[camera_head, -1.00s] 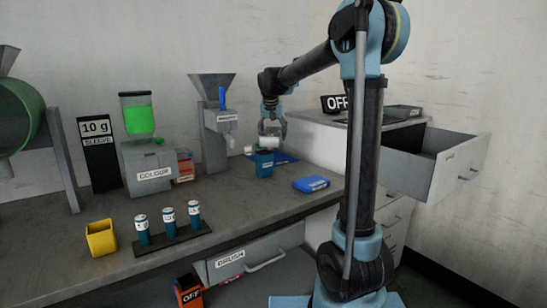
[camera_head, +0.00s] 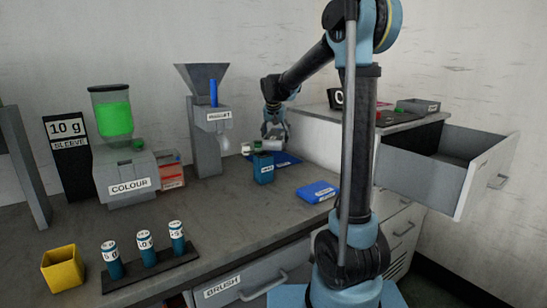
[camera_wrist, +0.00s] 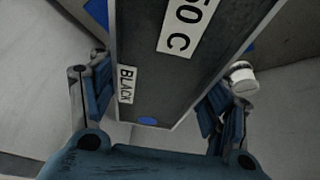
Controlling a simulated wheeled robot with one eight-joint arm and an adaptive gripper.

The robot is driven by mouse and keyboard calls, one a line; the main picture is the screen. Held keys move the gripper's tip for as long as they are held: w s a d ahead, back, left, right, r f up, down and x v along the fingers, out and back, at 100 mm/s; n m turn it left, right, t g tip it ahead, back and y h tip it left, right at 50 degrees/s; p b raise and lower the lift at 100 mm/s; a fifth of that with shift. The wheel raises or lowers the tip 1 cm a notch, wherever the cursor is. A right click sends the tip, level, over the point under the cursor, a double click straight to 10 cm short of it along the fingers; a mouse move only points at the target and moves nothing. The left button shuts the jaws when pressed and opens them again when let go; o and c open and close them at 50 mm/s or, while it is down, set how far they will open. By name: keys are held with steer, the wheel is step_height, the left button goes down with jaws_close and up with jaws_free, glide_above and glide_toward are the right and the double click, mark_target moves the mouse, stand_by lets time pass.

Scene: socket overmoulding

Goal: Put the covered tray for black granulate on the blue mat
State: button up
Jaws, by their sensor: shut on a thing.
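My gripper (camera_head: 272,138) is shut on a grey tray (camera_head: 271,145), low over the far part of the bench. In the wrist view the tray (camera_wrist: 150,60) lies between the two fingers, with a "BLACK" label and a larger label ending in "0 C". The blue mat (camera_head: 288,158) lies flat on the bench under and beside the gripper, partly hidden. Blue patches show beside the tray in the wrist view. I cannot tell whether the tray touches the mat, and its cover is not clearly seen.
A blue container (camera_head: 263,172) stands just in front of the gripper. A small white jar (camera_head: 246,148) is to its left, by the grey hopper machine (camera_head: 206,125). An open drawer (camera_head: 440,178) juts out at right.

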mark_target(274, 136)
steer(key=shift+s+a+f, duration=0.1)
steer(key=shift+f, duration=3.9)
steer(key=o, duration=1.6)
steer(key=v, duration=1.2)
